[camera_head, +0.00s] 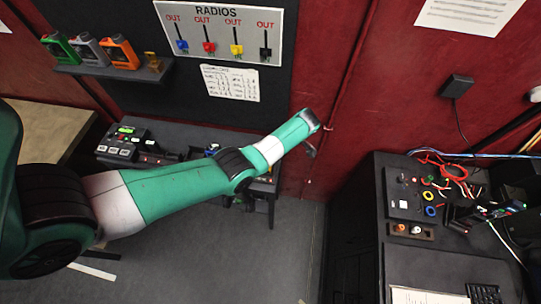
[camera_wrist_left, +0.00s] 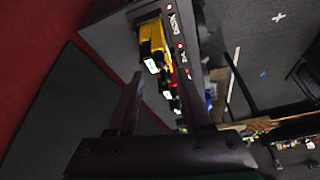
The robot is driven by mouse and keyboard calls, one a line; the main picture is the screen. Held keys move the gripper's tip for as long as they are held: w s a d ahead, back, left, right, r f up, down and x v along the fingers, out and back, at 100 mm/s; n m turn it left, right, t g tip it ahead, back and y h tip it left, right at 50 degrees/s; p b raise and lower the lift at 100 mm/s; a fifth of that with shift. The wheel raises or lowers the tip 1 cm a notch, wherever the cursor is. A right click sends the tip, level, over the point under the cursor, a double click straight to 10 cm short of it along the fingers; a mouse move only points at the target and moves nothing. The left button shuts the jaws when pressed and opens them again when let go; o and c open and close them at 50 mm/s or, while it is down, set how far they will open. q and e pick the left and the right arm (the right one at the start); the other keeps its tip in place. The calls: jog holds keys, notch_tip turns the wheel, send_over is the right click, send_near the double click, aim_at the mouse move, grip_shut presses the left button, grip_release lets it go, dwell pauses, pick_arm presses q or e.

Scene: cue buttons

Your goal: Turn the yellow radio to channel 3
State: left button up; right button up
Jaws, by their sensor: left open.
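The yellow radio (camera_wrist_left: 154,46) shows in the left wrist view as a yellow body with a small white label, seated in a dark charger rack (camera_wrist_left: 178,28) with red lights. My left gripper (camera_wrist_left: 163,78) is open, its two dark fingers apart and pointing toward the rack. The yellow radio appears beyond and between the fingertips, with no clear contact. Its channel knob setting is too small to read. In the head view my left arm reaches across the desk and hides the yellow radio; its gripper is mostly hidden there. My right gripper is not in view.
A RADIOS board (camera_head: 222,32) with coloured hooks and a written sheet (camera_head: 230,83) hang on the back wall. A shelf (camera_head: 112,70) holds several coloured containers. A black desk with cables (camera_head: 445,175) stands at the right. The floor (camera_head: 255,260) between is clear.

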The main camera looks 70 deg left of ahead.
pick_arm(q)
jog(key=x, duration=0.4)
jog(key=shift+f+b, duration=0.2)
jog(key=shift+b, duration=0.2)
grip_shut()
